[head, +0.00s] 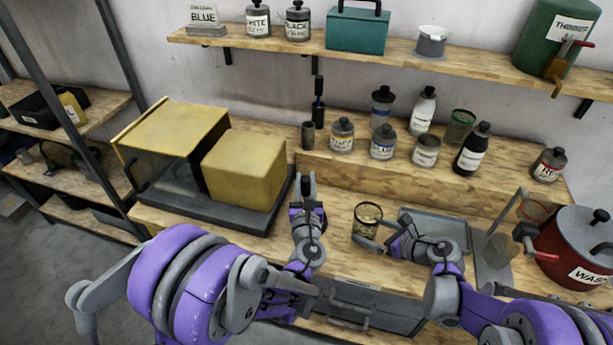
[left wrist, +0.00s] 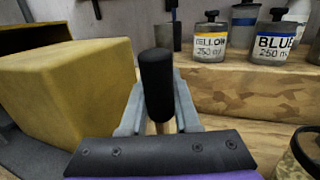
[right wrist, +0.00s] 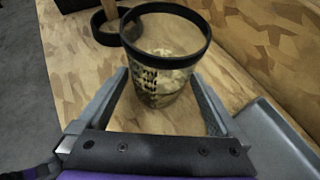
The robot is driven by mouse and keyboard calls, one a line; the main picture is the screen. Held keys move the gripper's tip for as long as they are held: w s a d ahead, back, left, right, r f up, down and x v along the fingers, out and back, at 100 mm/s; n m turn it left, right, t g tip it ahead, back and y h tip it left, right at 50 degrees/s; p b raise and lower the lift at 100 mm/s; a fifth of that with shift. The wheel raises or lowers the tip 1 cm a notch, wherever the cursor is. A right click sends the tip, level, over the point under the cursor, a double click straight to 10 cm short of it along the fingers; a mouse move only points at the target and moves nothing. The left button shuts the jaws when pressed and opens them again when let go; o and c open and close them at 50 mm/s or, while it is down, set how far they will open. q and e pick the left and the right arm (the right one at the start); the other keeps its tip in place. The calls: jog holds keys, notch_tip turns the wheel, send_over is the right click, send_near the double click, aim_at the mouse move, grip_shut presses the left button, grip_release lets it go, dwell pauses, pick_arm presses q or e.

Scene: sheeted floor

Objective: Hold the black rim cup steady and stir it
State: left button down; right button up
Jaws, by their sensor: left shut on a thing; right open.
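The black rim cup (head: 367,219) is a see-through cup with dark lettering and pale contents, upright on the wooden bench. In the right wrist view the cup (right wrist: 166,70) stands between and just beyond the fingers of my open right gripper (right wrist: 163,95); contact is not clear. My left gripper (head: 307,213) is shut on a stirring tool (left wrist: 157,85) with a black upright handle and a wooden shaft. The cup's edge (left wrist: 304,150) also shows in the left wrist view.
A yellow block-like box (head: 243,168) stands left of my left gripper. A grey tray (head: 434,226) lies right of the cup, and a red pot (head: 575,245) stands far right. Several bottles (head: 383,146) line the raised ledge behind.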

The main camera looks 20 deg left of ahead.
pick_arm(q)
jog(key=shift+s+f, duration=0.3)
jog(key=shift+f, duration=0.05)
pick_arm(e)
jog(key=shift+w+a+f, duration=0.1)
jog(key=shift+a+f, duration=0.2)
jog(key=shift+a, duration=0.1)
pick_arm(q)
jog(key=shift+w, duration=0.1)
pick_arm(e)
jog(key=shift+w+a, duration=0.1)
jog(key=shift+w, duration=0.1)
jog(key=c, duration=0.9)
pick_arm(q)
jog(key=c, duration=1.2)
grip_release()
pick_arm(e)
jog(key=shift+c, duration=1.3)
pick_arm(q)
grip_shut()
